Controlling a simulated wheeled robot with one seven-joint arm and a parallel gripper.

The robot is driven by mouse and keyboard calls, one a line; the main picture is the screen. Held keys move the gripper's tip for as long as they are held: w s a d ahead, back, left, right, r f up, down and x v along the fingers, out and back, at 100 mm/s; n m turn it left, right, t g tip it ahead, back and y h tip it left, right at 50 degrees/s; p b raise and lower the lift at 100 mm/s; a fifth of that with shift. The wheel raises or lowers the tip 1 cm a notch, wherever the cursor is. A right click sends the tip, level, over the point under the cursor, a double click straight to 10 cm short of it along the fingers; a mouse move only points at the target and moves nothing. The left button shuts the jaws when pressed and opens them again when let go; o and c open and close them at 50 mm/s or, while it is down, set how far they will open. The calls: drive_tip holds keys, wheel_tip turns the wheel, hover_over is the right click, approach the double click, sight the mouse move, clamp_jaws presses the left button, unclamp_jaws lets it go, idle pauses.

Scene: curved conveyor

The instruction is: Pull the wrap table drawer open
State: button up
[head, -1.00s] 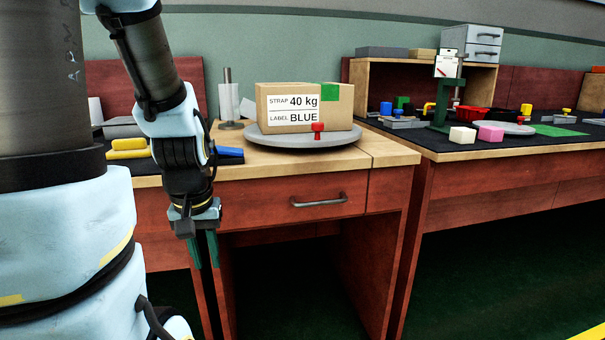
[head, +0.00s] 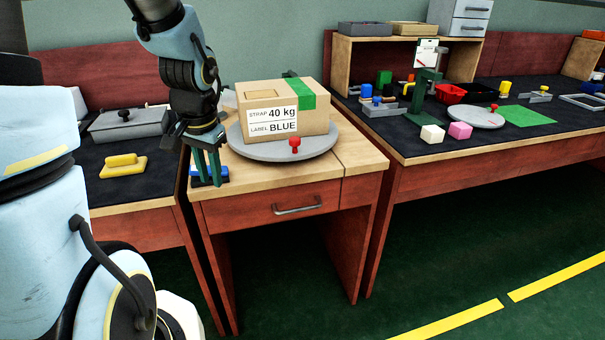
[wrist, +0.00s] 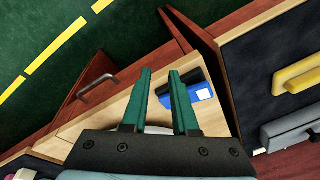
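The wrap table drawer (head: 258,205) is a red-brown wooden front under the pale wooden top, flush with the table. Its grey bar handle (head: 298,209) is on the front; it also shows in the wrist view (wrist: 97,88) at the left. My gripper (head: 207,184) points down over the table's left front corner, left of the handle and apart from it. In the wrist view, the green fingers (wrist: 160,71) stand apart with nothing between them.
A turntable (head: 310,150) with a labelled box (head: 262,123) and red knob stands on the table. A blue item (wrist: 187,90) lies by my fingers. A yellow-handled block (head: 123,166) lies on the left bench. The floor (head: 430,275) in front is clear.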

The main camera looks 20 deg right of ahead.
drive_tip(key=d+m, duration=0.6)
drive_tip(key=d, duration=0.6)
drive_tip(key=m, duration=0.5)
approach(305, 209)
drive_tip(key=f, duration=0.2)
drive_tip(key=w+f, duration=0.1)
drive_tip(key=f, duration=0.4)
drive_tip(key=shift+w+f+b, duration=0.15)
drive_tip(key=shift+w+b, duration=0.2)
drive_tip(key=shift+b, duration=0.05)
drive_tip(key=shift+c, duration=0.3)
clamp_jaws()
